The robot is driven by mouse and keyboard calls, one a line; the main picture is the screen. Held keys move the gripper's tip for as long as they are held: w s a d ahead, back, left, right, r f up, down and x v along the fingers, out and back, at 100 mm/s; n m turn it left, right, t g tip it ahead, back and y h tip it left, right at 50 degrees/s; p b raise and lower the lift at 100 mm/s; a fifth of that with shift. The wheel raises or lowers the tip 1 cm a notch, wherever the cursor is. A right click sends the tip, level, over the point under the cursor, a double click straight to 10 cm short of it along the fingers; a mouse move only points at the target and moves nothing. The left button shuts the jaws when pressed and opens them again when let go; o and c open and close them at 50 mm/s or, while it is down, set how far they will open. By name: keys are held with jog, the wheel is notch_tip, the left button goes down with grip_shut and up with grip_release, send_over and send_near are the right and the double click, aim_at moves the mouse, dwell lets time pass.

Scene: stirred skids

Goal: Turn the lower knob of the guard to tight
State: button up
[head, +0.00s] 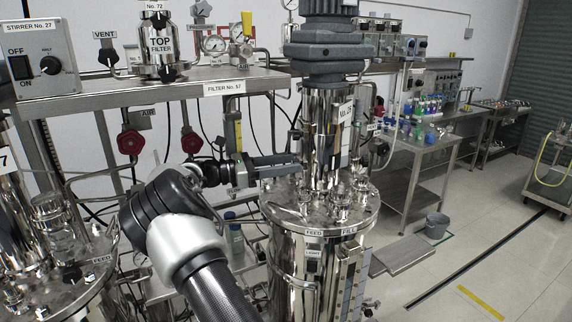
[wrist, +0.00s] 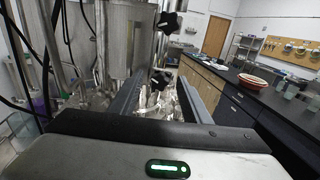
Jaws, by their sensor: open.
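The steel guard (head: 323,135) is the shiny upright cylinder on the vessel lid; a steel cylinder that looks like it fills the upper left of the wrist view (wrist: 117,42). My gripper (head: 292,167) is open, just above the lid and left of the guard in the head view.
The vessel lid (head: 285,205) carries several steel fittings below my gripper. Another vessel (head: 60,262) stands at the left. A steel shelf (head: 190,86) with a filter runs behind my arm.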

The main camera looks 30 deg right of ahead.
jog(key=c, duration=1)
jog(key=shift+f+m+b, duration=0.1)
jog(key=shift+m+b, duration=0.2)
jog(key=shift+f+m+g+h+b, duration=0.15)
jog(key=shift+m+g+b, duration=0.2)
jog(key=shift+m+b, duration=1.5)
jog(key=shift+m+g+h+b, duration=0.3)
jog(key=shift+m+b, duration=0.6)
jog(key=shift+m, duration=1.8)
jog(key=shift+f+m+g+h+b, duration=0.1)
jog(key=shift+m+g+b, duration=0.35)
jog(key=shift+m+b, duration=1.4)
jog(key=shift+m+p, duration=0.4)
jog(key=shift+m, duration=0.2)
